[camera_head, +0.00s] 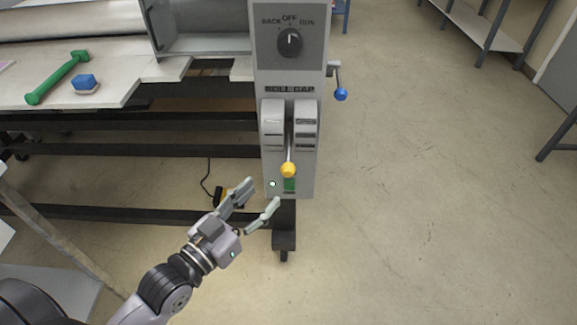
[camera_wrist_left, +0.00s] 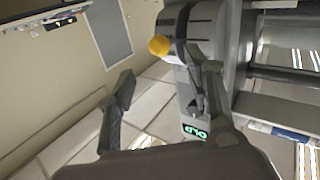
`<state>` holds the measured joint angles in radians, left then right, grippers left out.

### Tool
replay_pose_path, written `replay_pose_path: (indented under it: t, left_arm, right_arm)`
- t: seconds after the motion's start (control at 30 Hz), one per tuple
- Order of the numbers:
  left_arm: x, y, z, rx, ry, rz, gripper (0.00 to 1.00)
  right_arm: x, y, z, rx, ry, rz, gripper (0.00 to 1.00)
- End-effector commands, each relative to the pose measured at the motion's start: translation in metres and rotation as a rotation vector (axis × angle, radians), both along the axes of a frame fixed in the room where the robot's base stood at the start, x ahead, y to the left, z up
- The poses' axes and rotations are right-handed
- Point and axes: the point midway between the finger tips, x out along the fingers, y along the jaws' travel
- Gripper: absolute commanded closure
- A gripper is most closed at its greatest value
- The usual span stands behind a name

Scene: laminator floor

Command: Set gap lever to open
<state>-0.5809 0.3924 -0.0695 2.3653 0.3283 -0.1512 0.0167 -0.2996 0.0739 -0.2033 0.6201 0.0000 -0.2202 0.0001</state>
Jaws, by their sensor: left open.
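The gap lever is a thin metal rod with a yellow knob (camera_head: 288,170), on the grey machine panel (camera_head: 286,140) under a "ROLL GAP" label. The knob hangs at the low end of the slot, just above a green mark (camera_head: 290,185). It also shows in the left wrist view, where the yellow knob (camera_wrist_left: 159,46) lies beyond the fingers. My left gripper (camera_head: 258,198) is open and empty, below and to the left of the knob, apart from it. In the wrist view the open left fingers (camera_wrist_left: 160,90) stand on either side. My right gripper is not in view.
A dial (camera_head: 289,42) marked BACK, OFF, RUN sits above the lever. A crank with a blue knob (camera_head: 341,94) sticks out on the right side. A green-handled tool (camera_head: 57,77) and a blue block (camera_head: 85,82) lie on the table.

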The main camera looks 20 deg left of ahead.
Motion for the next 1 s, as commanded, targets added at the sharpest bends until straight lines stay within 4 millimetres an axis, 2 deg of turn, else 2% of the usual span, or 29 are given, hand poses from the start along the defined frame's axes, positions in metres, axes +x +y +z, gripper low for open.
replay_pose_path:
  t: [0.3,0.5,0.7,0.97,1.0]
  left_arm:
    - [0.059,-0.021,0.002,-0.001,-0.003,0.000,0.53]
    - [0.086,-0.030,0.001,0.000,0.000,-0.001,0.53]
    - [0.097,-0.034,0.000,0.000,0.001,-0.001,0.53]
    - [0.098,-0.035,0.000,0.001,0.002,-0.001,0.53]
    - [0.098,-0.034,-0.001,0.001,0.002,-0.001,0.55]
  right_arm:
    - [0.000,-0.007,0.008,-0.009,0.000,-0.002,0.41]
    - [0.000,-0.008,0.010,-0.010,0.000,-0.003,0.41]
    - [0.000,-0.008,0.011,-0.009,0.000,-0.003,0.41]
    - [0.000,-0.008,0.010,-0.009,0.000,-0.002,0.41]
    - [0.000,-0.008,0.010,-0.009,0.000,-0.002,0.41]
